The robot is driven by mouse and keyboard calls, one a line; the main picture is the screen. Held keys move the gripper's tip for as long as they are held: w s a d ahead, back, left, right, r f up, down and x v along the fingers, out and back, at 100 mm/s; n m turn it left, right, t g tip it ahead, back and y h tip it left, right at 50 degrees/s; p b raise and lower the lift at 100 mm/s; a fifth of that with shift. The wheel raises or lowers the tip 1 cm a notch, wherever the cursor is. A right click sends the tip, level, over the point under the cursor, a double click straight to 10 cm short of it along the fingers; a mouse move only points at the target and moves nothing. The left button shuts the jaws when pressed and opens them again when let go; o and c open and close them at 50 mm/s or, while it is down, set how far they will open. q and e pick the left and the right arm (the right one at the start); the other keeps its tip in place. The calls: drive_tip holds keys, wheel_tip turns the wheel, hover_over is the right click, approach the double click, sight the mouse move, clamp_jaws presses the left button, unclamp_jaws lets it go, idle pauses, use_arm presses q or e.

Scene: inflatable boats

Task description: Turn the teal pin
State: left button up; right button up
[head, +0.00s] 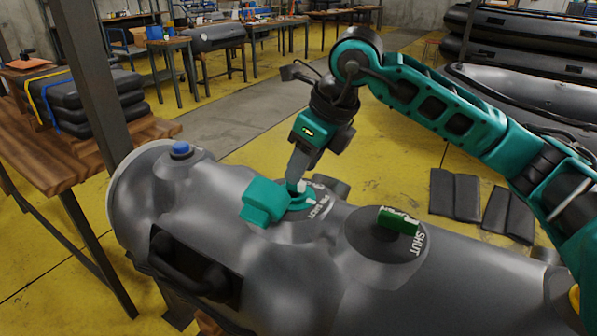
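A grey inflatable boat tube (290,270) lies across the front. On its top is a round valve with a teal ring (304,204), a teal cap flipped to the left (264,200), and white lettering partly legible. My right gripper (297,184) points down at the centre of this valve, where the teal pin is mostly hidden by the fingertips. The fingers overlap in this view, so I cannot tell whether they grip the pin. My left gripper is not in view.
A second valve with a dark green piece (399,220) and the word SHUT sits to the right. A blue knob (181,150) is near the tube's left end. A wooden table (50,160) with folded dark bundles and a post stand left. Dark pads (455,193) lie on the yellow floor.

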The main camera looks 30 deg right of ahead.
drive_tip(key=v, duration=0.9)
drive_tip(key=shift+r+p, duration=0.3)
drive_tip(key=shift+r, duration=0.05)
drive_tip(key=shift+s, duration=0.2)
